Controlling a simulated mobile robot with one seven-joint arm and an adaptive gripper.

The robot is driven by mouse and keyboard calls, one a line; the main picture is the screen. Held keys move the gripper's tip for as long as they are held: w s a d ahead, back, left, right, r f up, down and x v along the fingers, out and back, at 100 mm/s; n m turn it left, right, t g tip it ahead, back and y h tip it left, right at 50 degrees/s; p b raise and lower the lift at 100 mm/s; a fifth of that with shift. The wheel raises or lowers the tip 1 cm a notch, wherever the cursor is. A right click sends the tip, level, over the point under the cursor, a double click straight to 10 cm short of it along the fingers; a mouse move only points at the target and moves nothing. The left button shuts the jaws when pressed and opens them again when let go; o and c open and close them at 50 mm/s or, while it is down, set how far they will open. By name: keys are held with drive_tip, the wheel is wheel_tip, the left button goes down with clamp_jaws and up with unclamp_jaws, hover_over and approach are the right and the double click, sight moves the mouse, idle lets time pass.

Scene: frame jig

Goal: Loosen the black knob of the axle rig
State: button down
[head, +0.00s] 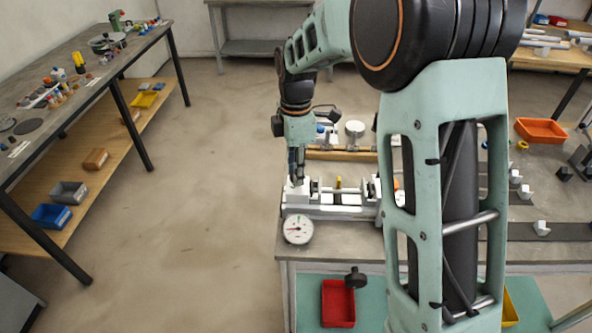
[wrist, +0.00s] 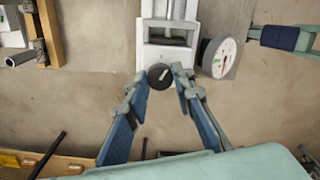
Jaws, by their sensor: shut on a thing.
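The axle rig is a white and grey fixture on the bench; its white end block (wrist: 167,57) is at the top of the wrist view. In the head view the rig (head: 330,210) lies across the bench, with a shaft between its end blocks. The black knob (wrist: 160,79), round with a pale mark, sits at the near end of the rig. My gripper (wrist: 159,73) has one finger on each side of the knob and is shut on it. In the head view my gripper (head: 297,178) reaches down at the rig's left end, and its fingers hide the held knob.
A white dial gauge (head: 298,229) is close beside the rig; it also shows in the wrist view (wrist: 219,57). A wooden rail and a white round part (head: 355,128) are behind. A red bin (head: 338,303) is below the bench. Floor to the left is open.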

drive_tip(key=shift+n+p, duration=0.4)
drive_tip(key=shift+n, duration=1.5)
drive_tip(key=c, duration=1.7)
unclamp_jaws()
drive_tip(key=shift+o, duration=0.2)
wheel_tip(320, 180, up, 12)
